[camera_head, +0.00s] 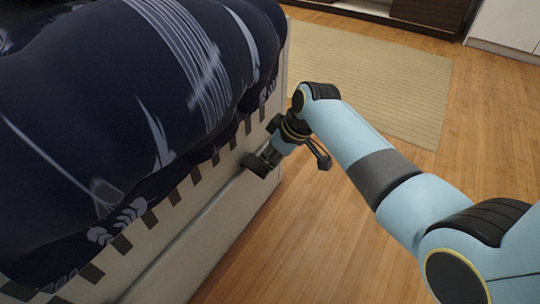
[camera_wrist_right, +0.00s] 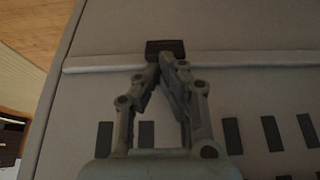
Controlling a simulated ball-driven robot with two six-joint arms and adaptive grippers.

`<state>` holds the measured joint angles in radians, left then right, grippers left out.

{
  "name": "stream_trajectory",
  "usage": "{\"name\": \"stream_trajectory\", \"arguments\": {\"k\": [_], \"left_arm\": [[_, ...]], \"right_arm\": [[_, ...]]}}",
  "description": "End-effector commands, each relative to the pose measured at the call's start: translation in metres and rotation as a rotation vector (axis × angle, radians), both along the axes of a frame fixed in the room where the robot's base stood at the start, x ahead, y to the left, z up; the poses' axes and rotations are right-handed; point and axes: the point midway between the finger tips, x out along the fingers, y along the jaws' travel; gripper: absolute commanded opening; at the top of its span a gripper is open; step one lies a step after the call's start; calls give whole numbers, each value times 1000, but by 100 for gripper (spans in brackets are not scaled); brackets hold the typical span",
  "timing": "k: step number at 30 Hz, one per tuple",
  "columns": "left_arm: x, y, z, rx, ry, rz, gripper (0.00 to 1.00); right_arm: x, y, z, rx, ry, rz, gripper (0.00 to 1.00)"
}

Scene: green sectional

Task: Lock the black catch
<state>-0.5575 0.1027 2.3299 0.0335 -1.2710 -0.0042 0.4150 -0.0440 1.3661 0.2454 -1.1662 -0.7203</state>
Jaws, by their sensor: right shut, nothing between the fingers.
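The black catch (camera_wrist_right: 165,46) is a small dark block on the side of the pale bed base, on the ledge line, in the right wrist view. In the head view a dark block, likely the catch (camera_head: 255,165), shows at the tip of my right gripper (camera_head: 268,160). In the right wrist view my right gripper (camera_wrist_right: 166,62) has its fingers together and empty, with the tips at the catch's lower edge. I cannot tell whether they touch it or whether the catch is locked. My left gripper is not in view.
The pale bed base (camera_head: 225,215) has a row of dark slots along its side. Dark blue patterned bedding (camera_head: 90,90) lies on top. A beige rug (camera_head: 390,80) lies on the wooden floor (camera_head: 320,240). The floor beside the base is clear.

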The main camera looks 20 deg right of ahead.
Motion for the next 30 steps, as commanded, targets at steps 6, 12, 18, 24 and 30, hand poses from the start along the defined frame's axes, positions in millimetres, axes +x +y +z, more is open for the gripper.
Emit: {"name": "stream_trajectory", "arguments": {"k": [6, 12, 18, 24, 30], "left_arm": [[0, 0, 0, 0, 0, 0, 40], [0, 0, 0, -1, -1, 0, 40], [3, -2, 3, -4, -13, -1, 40], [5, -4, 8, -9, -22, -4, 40], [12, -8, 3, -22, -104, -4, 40]], "right_arm": [[-1, -2, -3, 17, -24, 0, 0], [-4, -3, -8, 52, -67, 1, 0], [-9, -7, -19, 127, -161, -2, 0], [-10, -8, -33, 139, -178, 0, 0], [-15, -11, -54, 175, -218, -2, 0]]}}
